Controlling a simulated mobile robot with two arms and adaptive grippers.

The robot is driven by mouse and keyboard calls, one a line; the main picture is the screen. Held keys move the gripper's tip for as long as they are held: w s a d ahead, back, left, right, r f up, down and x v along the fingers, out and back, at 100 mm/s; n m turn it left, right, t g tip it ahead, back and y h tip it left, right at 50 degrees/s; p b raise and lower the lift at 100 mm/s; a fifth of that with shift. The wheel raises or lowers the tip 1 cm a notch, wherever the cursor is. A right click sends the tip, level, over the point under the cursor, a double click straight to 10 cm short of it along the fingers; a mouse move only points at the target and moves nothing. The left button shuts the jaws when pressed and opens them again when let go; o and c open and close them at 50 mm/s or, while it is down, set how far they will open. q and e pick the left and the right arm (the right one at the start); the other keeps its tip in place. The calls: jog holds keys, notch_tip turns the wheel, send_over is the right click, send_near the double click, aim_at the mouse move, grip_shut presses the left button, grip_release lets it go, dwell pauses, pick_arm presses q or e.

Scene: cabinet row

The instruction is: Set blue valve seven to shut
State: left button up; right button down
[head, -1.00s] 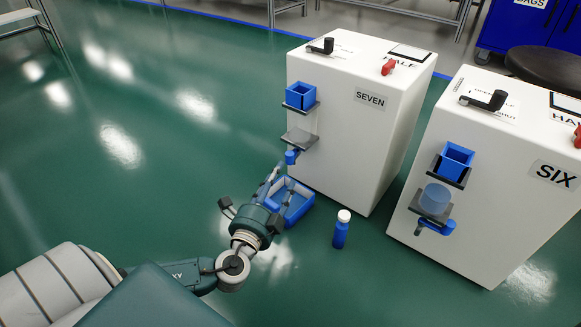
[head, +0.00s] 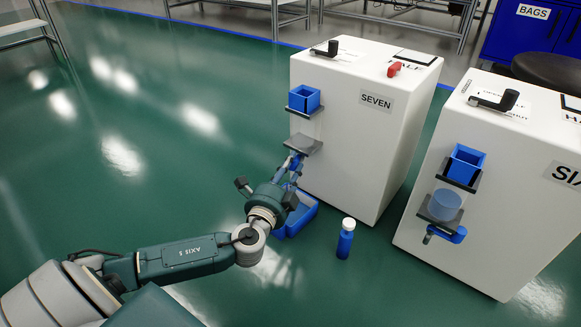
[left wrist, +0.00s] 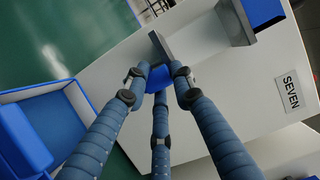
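Cabinet seven (head: 340,150) is a white box labelled SEVEN, with a blue cup (head: 304,98) and a grey shelf (head: 302,145) on its front. The blue valve (left wrist: 159,77) sits below the shelf; the left wrist view shows it between my fingertips. In the head view the fingers mostly cover it. My left gripper (head: 294,166) is at the valve, its fingers spread around it with the tips apart; the left wrist view also shows the gripper (left wrist: 159,76). Contact with the valve is unclear. My right gripper is not in view.
A blue tray (head: 308,211) lies on the floor below the valve, close under my left gripper. A blue bottle with a white cap (head: 345,240) stands to its right. Cabinet six (head: 480,220) stands at right. The green floor at left is clear.

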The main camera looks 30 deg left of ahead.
pick_arm(q)
jog(key=shift+f, duration=0.15)
grip_shut()
jog(key=shift+w+d+n+g+y+p, duration=0.15)
jog(key=shift+d+n+g+y+p, duration=0.3)
jog(key=shift+n+y+p, duration=0.65)
jog(key=shift+w+d+f+n+g+y, duration=0.15)
jog(key=shift+d+n+g+y, duration=0.25)
jog(key=shift+y, duration=0.35)
jog(key=shift+w+d+r+n+g+y, duration=0.15)
jog(key=shift+n+g+y, duration=0.25)
jog(key=shift+y, duration=0.3)
jog(key=shift+w+d+f+n+g+y, duration=0.15)
jog(key=shift+d+n+g+y, duration=0.3)
jog(key=shift+y, duration=0.3)
jog(key=shift+a, duration=0.15)
jog(key=o, duration=0.9)
grip_release()
notch_tip(320, 180, up, 10)
jog(key=shift+r, duration=0.1)
